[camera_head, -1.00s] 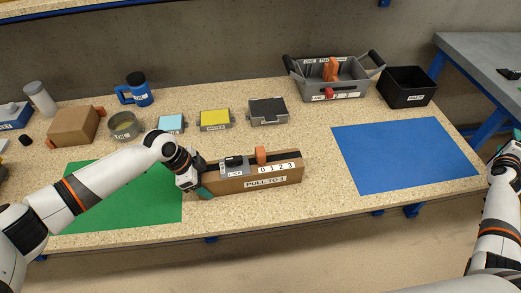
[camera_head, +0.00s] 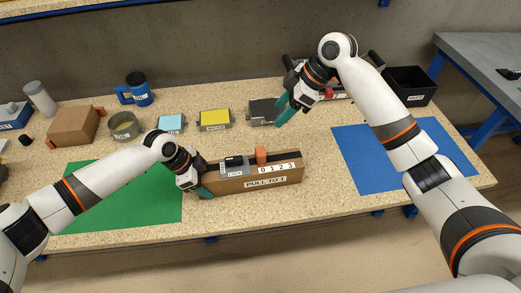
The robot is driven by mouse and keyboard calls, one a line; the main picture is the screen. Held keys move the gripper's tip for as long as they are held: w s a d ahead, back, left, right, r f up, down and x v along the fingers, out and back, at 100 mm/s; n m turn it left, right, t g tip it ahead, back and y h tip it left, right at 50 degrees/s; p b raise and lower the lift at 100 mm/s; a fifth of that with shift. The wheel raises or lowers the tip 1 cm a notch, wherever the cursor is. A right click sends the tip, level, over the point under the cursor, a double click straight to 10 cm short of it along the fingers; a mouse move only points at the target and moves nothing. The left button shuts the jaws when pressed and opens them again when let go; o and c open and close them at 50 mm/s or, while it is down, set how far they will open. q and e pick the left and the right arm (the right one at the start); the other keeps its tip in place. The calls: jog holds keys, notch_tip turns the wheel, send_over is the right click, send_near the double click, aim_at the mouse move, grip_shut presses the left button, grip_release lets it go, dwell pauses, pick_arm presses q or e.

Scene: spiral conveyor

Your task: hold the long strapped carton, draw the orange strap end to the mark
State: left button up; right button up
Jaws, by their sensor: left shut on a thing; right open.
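The long brown carton (camera_head: 284,178) lies on the speckled table in the middle. Its front label reads "PULL TO 1" or similar. On top are a grey lock plate (camera_head: 236,168) with a black piece, a white scale (camera_head: 280,168) marked 0 1 2 3, and an orange strap end (camera_head: 261,155) near the 0. My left gripper (camera_head: 198,187) is shut on the carton's left end. My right gripper (camera_head: 288,108) is open and empty, in the air behind and above the carton's right part, apart from the strap end.
A green mat (camera_head: 150,206) lies left and a blue mat (camera_head: 400,150) right. Behind stand a yellow-topped box (camera_head: 214,119), a light-blue box (camera_head: 171,123), a dark grey box (camera_head: 262,110), and a black bin (camera_head: 408,88). My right arm hides most of a grey tote.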

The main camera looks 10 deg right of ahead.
aim_at(261, 151)
jog(key=s+a+f+n, duration=0.1)
jog(key=a+f, duration=0.1)
jog(key=f, duration=0.1)
jog(key=s+a+f+n+g+h, duration=0.1)
jog(key=a+f, duration=0.1)
jog(key=f, duration=0.2)
jog(key=s+a+f+n, duration=0.1)
jog(key=a+f, duration=0.1)
jog(key=f, duration=0.2)
jog(key=shift+s+a+f+h, duration=0.1)
jog(key=shift+s+h, duration=0.1)
jog(key=shift+h, duration=0.1)
jog(key=shift+c, duration=0.2)
